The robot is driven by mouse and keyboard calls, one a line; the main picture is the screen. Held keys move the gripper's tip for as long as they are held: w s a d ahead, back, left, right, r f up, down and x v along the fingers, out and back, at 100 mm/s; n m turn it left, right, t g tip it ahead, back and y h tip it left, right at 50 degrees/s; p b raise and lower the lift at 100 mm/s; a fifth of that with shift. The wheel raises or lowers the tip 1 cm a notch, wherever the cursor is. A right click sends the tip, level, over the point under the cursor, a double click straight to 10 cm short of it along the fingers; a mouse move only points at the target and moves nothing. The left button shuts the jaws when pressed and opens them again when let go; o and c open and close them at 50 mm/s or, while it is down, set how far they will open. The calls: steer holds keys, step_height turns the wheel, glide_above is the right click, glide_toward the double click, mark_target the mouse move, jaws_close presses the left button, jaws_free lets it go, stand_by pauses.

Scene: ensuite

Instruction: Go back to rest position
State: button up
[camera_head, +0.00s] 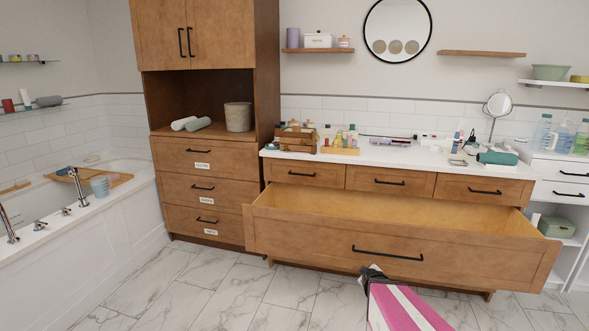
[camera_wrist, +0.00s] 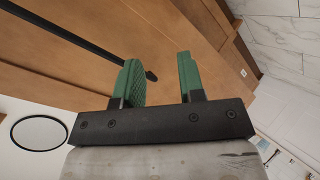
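My gripper (camera_wrist: 159,62) shows in the wrist view with its two green fingers apart and nothing between them. In the head view my gripper (camera_head: 371,272) is a small dark shape at the end of my pink and white arm, low in front of the open drawer. The wide wooden drawer (camera_head: 400,256) under the counter is pulled out and its visible inside looks empty. Its black handle (camera_head: 387,253) is above my gripper in the head view. In the wrist view a black handle bar (camera_wrist: 62,30) runs across wood beyond the left finger; contact cannot be told.
The white counter (camera_head: 400,155) holds several toiletries. A tall wooden cabinet (camera_head: 205,180) and a bathtub (camera_head: 100,230) stand at left, white shelves (camera_head: 565,185) at right. The marble floor (camera_head: 265,290) is clear in front of the furniture.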

steer(key=s+a+r+m+g+y, duration=0.1)
steer(key=s+a+r+m+g, duration=0.2)
steer(key=s, duration=0.4)
steer(key=s+a+r+m+g, duration=0.4)
steer(key=s+a+m+g, duration=0.1)
steer(key=s+a+g, duration=0.2)
steer(key=shift+s+a+g+y, duration=0.3)
steer(key=shift+a+g+y, duration=0.15)
steer(key=shift+a, duration=0.2)
